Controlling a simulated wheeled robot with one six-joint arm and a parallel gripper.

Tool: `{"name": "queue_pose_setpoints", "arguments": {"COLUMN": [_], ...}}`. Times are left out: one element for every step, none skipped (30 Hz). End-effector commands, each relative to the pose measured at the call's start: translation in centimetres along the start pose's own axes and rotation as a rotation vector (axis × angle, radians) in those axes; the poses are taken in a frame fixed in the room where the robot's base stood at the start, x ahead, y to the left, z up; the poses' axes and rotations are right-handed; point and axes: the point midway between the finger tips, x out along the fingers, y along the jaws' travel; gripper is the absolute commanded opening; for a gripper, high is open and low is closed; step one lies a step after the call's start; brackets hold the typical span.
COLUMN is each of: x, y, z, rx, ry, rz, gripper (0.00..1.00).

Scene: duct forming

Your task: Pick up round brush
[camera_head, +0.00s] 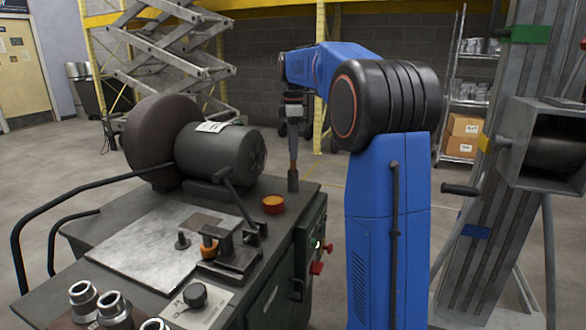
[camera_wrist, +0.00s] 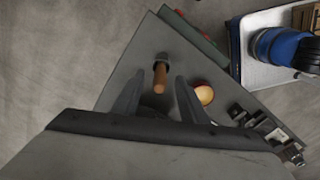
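The round brush (camera_head: 293,158) stands upright near the back right corner of the bench (camera_head: 302,190), with a brown handle and a dark lower end. In the wrist view the brush (camera_wrist: 160,76) shows between my two fingers, its brown handle pointing toward the camera. My gripper (camera_head: 294,118) hangs above the brush, pointing down. In the wrist view my gripper (camera_wrist: 158,82) is open, with a finger on each side of the handle and visible gaps. I cannot tell how far the fingertips reach down along the handle.
A motor with a large dark disc (camera_head: 160,140) stands to the left. A metal plate (camera_head: 150,245), a clamp (camera_head: 230,255) and several metal fittings (camera_head: 84,298) occupy the front. Open floor lies beyond.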

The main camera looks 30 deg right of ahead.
Motion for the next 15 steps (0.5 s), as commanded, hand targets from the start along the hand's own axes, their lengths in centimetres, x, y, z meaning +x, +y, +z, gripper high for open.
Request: {"name": "queue_pose_setpoints", "arguments": {"x": [0.7, 1.0, 1.3, 1.5, 1.6, 1.8, 1.9, 1.9, 1.9, 1.9, 1.9, 1.9, 1.9, 1.9, 1.9], "y": [0.0, 0.0, 0.0, 0.0, 0.0, 0.0, 0.0, 0.0, 0.0, 0.0, 0.0, 0.0, 0.0, 0.0, 0.0], "z": [0.0, 0.0, 0.0, 0.0, 0.0, 0.0, 0.0, 0.0, 0.0, 0.0, 0.0, 0.0, 0.0, 0.0, 0.0], "rx": [0.000, 0.000, 0.000, 0.000, 0.000, 0.000, 0.000, 0.000, 0.000, 0.000, 0.000, 0.000, 0.000, 0.000, 0.000], "ry": [0.000, 0.000, 0.000, 0.000, 0.000, 0.000, 0.000, 0.000, 0.000, 0.000, 0.000, 0.000, 0.000, 0.000, 0.000], "rz": [-0.001, -0.002, -0.001, 0.000, 0.000, 0.000, 0.000, 0.001, 0.001, 0.001, 0.001, 0.001, 0.001, 0.001, 0.000], "gripper": [0.39, 0.39, 0.39, 0.39, 0.39, 0.39, 0.39, 0.39, 0.39, 0.39, 0.39, 0.39, 0.39, 0.32, 0.22]}}
